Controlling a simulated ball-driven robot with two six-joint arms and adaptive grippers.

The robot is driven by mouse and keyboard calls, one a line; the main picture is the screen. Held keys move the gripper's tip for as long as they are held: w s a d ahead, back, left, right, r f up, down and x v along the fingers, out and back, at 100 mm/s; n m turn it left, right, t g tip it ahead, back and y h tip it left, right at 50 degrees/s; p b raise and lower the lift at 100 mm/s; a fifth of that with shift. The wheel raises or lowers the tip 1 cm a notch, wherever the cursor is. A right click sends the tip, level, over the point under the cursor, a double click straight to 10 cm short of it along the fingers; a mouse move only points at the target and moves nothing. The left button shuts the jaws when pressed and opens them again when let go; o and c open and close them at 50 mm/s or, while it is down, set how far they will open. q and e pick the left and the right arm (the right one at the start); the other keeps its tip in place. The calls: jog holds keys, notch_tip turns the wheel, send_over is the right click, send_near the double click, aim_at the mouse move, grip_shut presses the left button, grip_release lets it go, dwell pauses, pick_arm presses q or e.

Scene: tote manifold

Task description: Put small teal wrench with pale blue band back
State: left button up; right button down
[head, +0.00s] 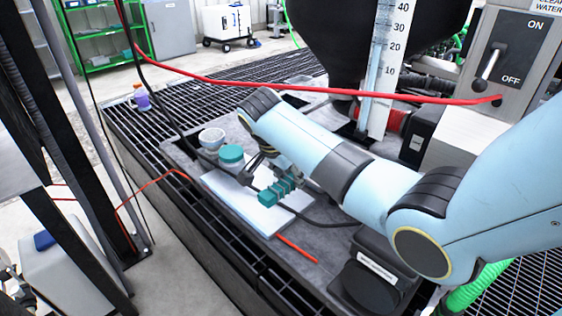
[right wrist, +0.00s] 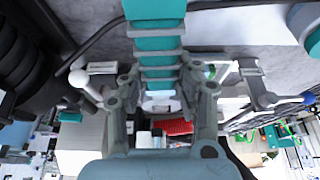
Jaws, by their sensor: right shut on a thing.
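My right gripper (head: 268,172) comes in from the right over the white board on the grey tray-like surface. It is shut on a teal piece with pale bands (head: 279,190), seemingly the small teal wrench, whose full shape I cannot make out. In the right wrist view the banded teal piece (right wrist: 157,42) runs up from between the gripper's fingers (right wrist: 160,82) to the top edge. In the head view it appears above the board; I cannot tell whether it touches. My left gripper is not in view.
A teal-lidded jar (head: 231,155) and a pale cup (head: 211,138) stand just behind the white board (head: 240,208). A red stick-like piece (head: 297,250) lies in front. A red hose (head: 330,88) crosses behind my arm. A black box (head: 372,285) stands at the front right.

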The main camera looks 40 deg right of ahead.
jog(key=shift+s+d+r, duration=0.1)
jog(key=shift+s+r, duration=0.1)
jog(key=shift+r, duration=0.05)
jog(key=shift+w+n, duration=0.1)
jog(key=shift+n, duration=0.3)
jog(key=w+a+f+n+t, duration=0.2)
jog(key=w+a+n, duration=0.1)
jog(key=n, duration=0.2)
jog(key=n+t+y+p, duration=0.1)
jog(key=n+y, duration=0.1)
jog(key=n, duration=0.1)
send_over(258, 219)
jog(key=s+a, duration=0.1)
jog(key=f, duration=0.2)
notch_tip(258, 219, down, 6)
jog(key=b, duration=0.7)
jog(key=shift+f, duration=0.15)
jog(key=shift+f+b, duration=0.4)
jog(key=shift+f, duration=0.15)
